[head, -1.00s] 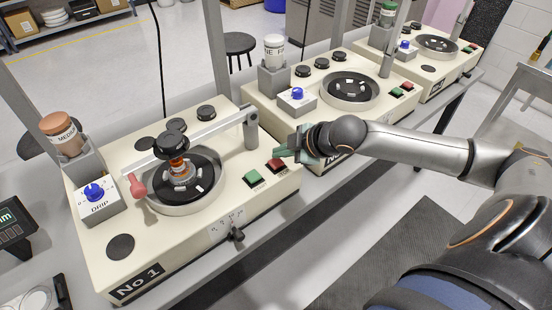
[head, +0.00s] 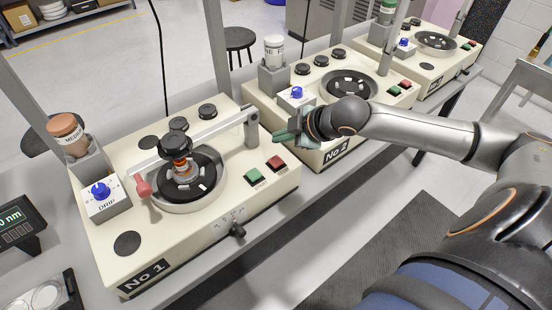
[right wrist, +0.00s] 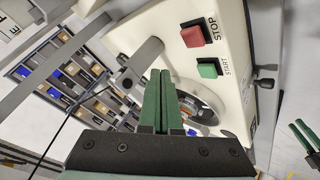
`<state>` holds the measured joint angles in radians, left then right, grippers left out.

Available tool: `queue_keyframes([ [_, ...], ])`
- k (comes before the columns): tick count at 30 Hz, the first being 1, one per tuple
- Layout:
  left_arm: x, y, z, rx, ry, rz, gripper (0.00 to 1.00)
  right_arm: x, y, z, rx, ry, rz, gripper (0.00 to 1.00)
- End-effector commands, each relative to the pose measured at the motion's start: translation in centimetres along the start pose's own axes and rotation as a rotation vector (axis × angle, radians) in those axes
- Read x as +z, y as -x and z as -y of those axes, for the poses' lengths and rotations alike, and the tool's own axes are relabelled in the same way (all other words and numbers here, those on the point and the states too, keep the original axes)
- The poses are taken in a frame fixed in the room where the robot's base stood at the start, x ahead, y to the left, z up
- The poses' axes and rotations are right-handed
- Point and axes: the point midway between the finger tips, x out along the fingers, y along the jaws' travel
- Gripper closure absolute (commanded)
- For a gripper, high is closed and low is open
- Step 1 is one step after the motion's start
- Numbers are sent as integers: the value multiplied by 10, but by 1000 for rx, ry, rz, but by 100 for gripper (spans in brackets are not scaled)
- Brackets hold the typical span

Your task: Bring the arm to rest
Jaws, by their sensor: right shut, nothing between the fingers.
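My right arm (head: 430,128) comes in from the right in the head view. Its gripper (head: 284,136) is shut and empty, above the gap between machines No 1 and No 2. It is apart from the red stop button (head: 276,163) and the green start button (head: 257,176). In the right wrist view the green fingers (right wrist: 160,98) are together. The stop button (right wrist: 194,36) and start button (right wrist: 208,68) are beyond them. Green fingers at the right edge of that view look like my left gripper (right wrist: 305,137); their opening is unclear. The head view does not show it.
Machine No 1 (head: 190,255) has an arm (head: 215,128) across its round plate (head: 206,200). Machine No 2 (head: 316,156) stands close to my right gripper. A digital readout (head: 16,226) is at the left. The floor (head: 350,212) in front of the bench is open.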

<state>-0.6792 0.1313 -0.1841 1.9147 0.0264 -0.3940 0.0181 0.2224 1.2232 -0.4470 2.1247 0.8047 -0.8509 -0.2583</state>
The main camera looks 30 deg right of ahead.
Motion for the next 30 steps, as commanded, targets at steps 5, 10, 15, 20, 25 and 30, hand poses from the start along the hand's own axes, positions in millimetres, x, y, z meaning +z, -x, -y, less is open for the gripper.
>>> queue_keyframes([
  [5, 0, 0, 0, 0, 0, 1, 50, 0, 0, 0, 0, 0, 0, 100],
  [10, 0, 0, 0, 0, 0, 1, 50, 0, 0, 0, 0, 0, 0, 100],
  [15, 0, 0, 0, 0, 0, 1, 50, 0, 0, 0, 0, 0, 0, 100],
  [20, 0, 0, 0, 0, 0, 1, 50, 0, -1, 3, -4, -2, -1, 100],
  [25, 0, 0, 0, 0, 0, 1, 50, -5, -12, 42, -51, -40, -1, 100],
  [30, 0, 0, 0, 0, 0, 1, 50, -10, -21, 114, -113, -160, 29, 100],
])
